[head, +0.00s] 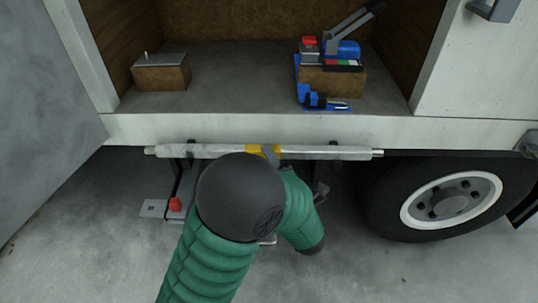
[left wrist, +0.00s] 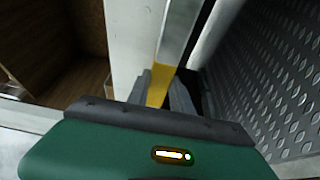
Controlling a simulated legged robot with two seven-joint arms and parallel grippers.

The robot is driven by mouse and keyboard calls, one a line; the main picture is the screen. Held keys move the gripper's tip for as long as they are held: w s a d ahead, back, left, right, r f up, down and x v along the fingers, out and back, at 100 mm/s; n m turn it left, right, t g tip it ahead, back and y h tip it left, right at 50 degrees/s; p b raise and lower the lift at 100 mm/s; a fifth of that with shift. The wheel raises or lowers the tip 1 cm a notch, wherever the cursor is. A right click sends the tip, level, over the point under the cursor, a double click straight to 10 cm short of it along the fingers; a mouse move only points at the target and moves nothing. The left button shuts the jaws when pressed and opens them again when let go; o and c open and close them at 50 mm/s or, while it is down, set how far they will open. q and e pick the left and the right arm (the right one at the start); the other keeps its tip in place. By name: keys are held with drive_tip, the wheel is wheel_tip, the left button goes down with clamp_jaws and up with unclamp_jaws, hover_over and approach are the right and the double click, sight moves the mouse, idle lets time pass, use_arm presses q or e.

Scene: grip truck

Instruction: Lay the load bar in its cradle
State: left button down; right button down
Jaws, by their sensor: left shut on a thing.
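The load bar (head: 335,153) is a long pale metal bar with a yellow middle band. It lies level across the view, just below the truck's bed edge. My left gripper (head: 269,152) is shut on the yellow band. The left wrist view also shows the fingers (left wrist: 162,90) around the band, with the silver bar (left wrist: 178,38) running on beyond. Dark brackets (head: 178,182), perhaps the cradle, show below and behind the bar; my arm hides part of that area. I cannot tell whether the bar touches them. My right gripper is not in view.
The truck bed (head: 225,95) holds a wooden block with a metal top (head: 162,73) and a blue tool set (head: 335,70). A wheel (head: 450,200) stands at right, a grey door panel (head: 45,140) at left. A red piece (head: 175,204) sits low beside my arm.

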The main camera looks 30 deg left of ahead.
use_arm(q)
drive_tip(key=shift+s+a, duration=0.25)
drive_tip(key=shift+s, duration=0.15)
drive_tip(key=c, duration=1.4)
unclamp_jaws()
drive_tip(key=shift+s+d+r, duration=0.1)
drive_tip(key=shift+s, duration=0.15)
drive_tip(key=shift+o, duration=1.4)
drive_tip(key=shift+w+d, duration=0.1)
drive_tip(key=shift+d, duration=0.1)
drive_tip(key=shift+w, duration=0.1)
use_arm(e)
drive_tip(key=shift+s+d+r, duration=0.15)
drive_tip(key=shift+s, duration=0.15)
use_arm(q)
drive_tip(key=shift+d, duration=0.1)
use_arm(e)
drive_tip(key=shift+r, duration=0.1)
